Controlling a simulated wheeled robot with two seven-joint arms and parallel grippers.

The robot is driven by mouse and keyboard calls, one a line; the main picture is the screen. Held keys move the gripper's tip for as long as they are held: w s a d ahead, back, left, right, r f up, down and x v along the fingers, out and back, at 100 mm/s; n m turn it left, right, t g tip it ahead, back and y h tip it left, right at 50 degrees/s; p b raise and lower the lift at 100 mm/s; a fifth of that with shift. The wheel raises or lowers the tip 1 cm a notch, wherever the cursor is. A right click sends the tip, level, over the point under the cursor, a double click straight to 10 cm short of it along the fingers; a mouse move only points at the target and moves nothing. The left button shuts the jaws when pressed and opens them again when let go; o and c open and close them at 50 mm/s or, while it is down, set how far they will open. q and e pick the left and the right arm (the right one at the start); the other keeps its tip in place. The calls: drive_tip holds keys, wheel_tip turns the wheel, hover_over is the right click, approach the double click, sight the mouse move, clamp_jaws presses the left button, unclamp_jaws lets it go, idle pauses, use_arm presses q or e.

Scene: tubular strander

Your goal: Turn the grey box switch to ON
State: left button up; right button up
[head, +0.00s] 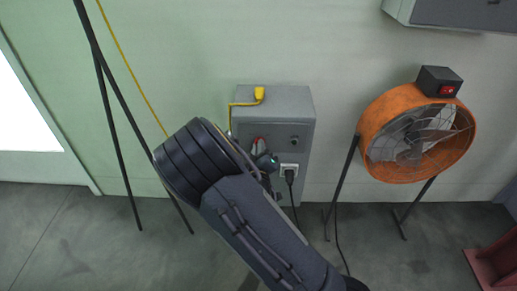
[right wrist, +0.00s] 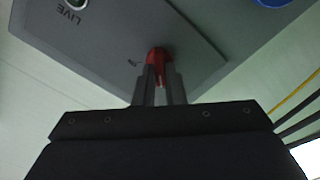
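The grey box (head: 297,104) is mounted low on the wall in the middle of the head view. Its red switch handle (head: 257,142) shows beside my right gripper (head: 264,161), whose arm hides the box's left front. In the right wrist view the box face (right wrist: 200,50) appears upside down, with the word LIVE by a round indicator. There the red handle (right wrist: 160,54) sits between the two fingertips of my right gripper (right wrist: 160,78), which look closed against its sides. A small mark beside the handle is too small to read. My left gripper is out of view.
A black plug sits in the white socket (head: 289,170) on the box front. A yellow cable with a yellow fitting (head: 259,94) is at the box top. An orange fan (head: 372,125) stands to the right, a dark tripod stand (head: 112,120) to the left.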

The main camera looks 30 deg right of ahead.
clamp_jaws()
drive_tip(key=shift+f+m, duration=0.1)
drive_tip(key=shift+m, duration=0.2)
drive_tip(key=shift+s+d+m+b, duration=0.1)
drive_tip(key=shift+d+m+b, duration=0.05)
drive_tip(key=shift+m+b, duration=3.75)
drive_tip(key=shift+s+d+m+b, duration=0.15)
drive_tip(key=shift+m+b, duration=2.8)
drive_tip(key=shift+m, duration=1.85)
drive_tip(key=o, duration=0.5)
unclamp_jaws()
